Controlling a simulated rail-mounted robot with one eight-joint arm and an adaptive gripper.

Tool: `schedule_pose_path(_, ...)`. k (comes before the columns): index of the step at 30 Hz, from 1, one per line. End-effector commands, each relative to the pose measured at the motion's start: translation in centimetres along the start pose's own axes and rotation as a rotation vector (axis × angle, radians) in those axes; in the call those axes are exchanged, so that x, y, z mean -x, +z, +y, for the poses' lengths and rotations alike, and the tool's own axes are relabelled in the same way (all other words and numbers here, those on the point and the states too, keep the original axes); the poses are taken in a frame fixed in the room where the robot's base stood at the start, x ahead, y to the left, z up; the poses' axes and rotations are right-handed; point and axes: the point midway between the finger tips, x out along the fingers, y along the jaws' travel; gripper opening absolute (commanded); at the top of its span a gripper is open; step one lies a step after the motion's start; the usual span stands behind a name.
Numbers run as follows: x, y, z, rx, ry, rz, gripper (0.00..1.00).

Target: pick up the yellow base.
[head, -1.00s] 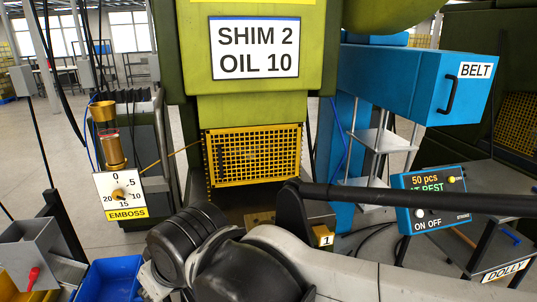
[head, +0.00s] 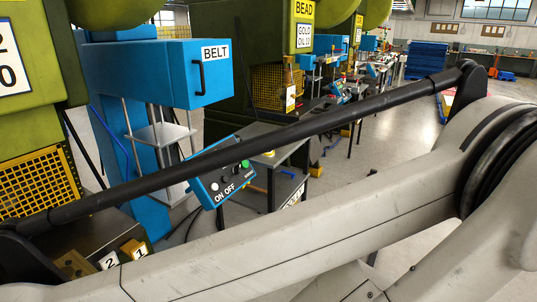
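No object is clearly recognisable as the yellow base. A small yellow item (head: 268,153) lies on the dark top of a low stand right of the blue control box, too small to identify. Small yellow-brown blocks with labels 1 (head: 134,250) and 2 sit at the lower left, by the green press. My gripper is not in the head view. My own pale arm and a black rod cross the picture and hide much of the area in front of the press.
The blue BELT cabinet (head: 160,75) stands left of centre, with the blue ON/OFF control box (head: 222,178) below it. A yellow mesh guard (head: 38,180) is on the press at left. More machines line the back. Open grey floor (head: 370,150) lies to the right.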

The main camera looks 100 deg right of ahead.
Motion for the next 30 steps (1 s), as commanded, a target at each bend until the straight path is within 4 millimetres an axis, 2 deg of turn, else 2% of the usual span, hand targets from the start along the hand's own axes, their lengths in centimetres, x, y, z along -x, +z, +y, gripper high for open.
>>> schedule_pose_path(9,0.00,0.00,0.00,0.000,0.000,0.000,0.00)
schedule_pose_path(26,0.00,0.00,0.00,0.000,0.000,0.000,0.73)
schedule_pose_path(30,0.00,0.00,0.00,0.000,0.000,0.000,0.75)
